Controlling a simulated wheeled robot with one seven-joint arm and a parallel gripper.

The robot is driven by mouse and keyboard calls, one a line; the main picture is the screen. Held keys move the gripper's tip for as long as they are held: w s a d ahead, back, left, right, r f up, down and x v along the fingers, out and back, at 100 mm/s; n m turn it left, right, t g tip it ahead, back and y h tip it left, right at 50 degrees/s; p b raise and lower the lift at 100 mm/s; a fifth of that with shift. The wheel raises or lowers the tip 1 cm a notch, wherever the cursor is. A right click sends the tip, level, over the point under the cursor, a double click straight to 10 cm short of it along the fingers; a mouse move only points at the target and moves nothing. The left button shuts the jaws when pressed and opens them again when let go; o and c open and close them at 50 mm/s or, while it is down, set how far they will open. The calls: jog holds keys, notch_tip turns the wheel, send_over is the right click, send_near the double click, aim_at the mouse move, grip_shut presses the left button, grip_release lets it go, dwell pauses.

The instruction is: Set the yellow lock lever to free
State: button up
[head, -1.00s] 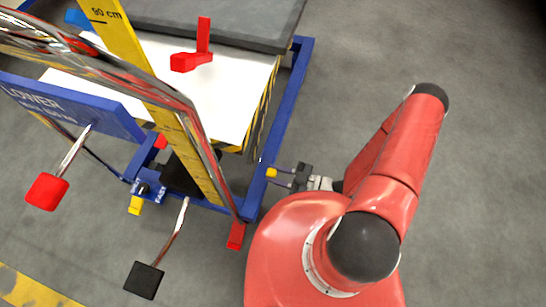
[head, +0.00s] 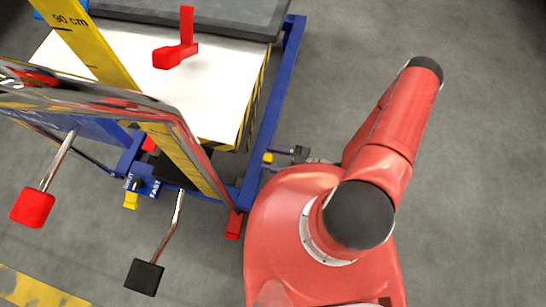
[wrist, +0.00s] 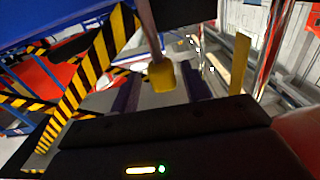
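A small yellow knob (head: 268,157) sits at the right side of the blue frame, beside my gripper. In the wrist view the yellow knob (wrist: 161,76) hangs on a short rod, centred between the two dark fingers. My gripper (head: 272,159) is open around the knob, with a gap on each side. It also shows in the wrist view (wrist: 162,92). No label shows by this knob. Another yellow handle (head: 130,200) is at the frame's front left, by a "FAST" marking. Which one is the lock lever is not written.
The blue cart frame (head: 272,110) carries a white block with a red handle (head: 176,52) on top. A red knob (head: 33,207) and a black pedal (head: 144,277) stick out in front. A red foot (head: 234,224) is at the corner. Floor at right (head: 490,150) is clear.

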jog(key=v, duration=0.7)
jog(key=shift+s+d+b, duration=0.15)
jog(key=shift+d+b, duration=0.2)
jog(key=shift+b, duration=0.05)
jog(key=shift+r, duration=0.1)
